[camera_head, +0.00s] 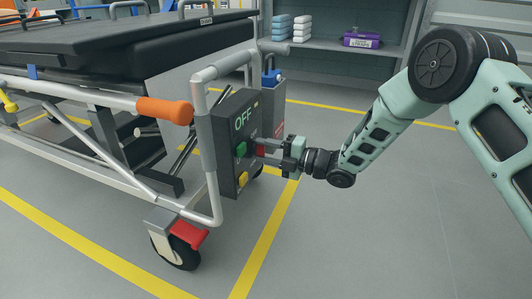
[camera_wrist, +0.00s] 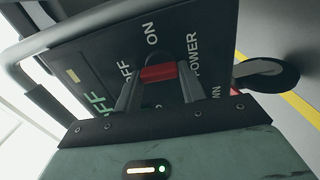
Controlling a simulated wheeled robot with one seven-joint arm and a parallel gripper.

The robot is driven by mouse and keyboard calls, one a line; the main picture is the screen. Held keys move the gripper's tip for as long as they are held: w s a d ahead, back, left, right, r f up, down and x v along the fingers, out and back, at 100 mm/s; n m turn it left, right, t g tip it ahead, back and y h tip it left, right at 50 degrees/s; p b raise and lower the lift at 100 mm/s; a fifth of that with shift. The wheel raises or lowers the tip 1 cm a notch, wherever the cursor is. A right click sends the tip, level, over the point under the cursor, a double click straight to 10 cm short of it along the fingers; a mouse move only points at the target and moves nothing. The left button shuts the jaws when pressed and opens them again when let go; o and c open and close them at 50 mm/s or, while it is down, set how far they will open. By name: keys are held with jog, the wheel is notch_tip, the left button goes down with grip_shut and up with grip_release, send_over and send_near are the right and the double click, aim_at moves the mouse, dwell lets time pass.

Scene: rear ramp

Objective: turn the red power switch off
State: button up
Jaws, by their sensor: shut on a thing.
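The dark control panel (camera_head: 226,168) stands upright at the end of the stretcher and shows "OFF" in green letters. The red power switch (camera_head: 261,150) is on its right part, partly covered by my fingers. In the wrist view, the red switch (camera_wrist: 158,73) sits beside the labels "ON", "OFF" and "POWER". My gripper (camera_head: 271,149) reaches in from the right, with one finger on each side of the switch. In the wrist view, my gripper (camera_wrist: 159,84) is shut on the switch. Which way the switch is set cannot be told from its shape.
A green button (camera_head: 241,149) and a yellow button (camera_head: 243,179) are left of the switch. A metal tube frame (camera_head: 212,190) borders the panel. The stretcher's orange handle (camera_head: 165,110) is to the left. The floor on the right is free.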

jog(key=shift+f+n, duration=0.1)
jog(key=shift+n, duration=0.2)
dwell(0.4)
jog(key=o, duration=1)
jog(key=shift+d, duration=0.15)
jog(key=shift+s+d+p, duration=0.15)
jog(key=shift+d+p, duration=0.15)
jog(key=p+v, duration=0.6)
jog(key=v, duration=1)
jog(key=shift+s+d+p, duration=0.1)
jog(key=shift+d+p, duration=0.2)
jog(key=shift+p, duration=0.05)
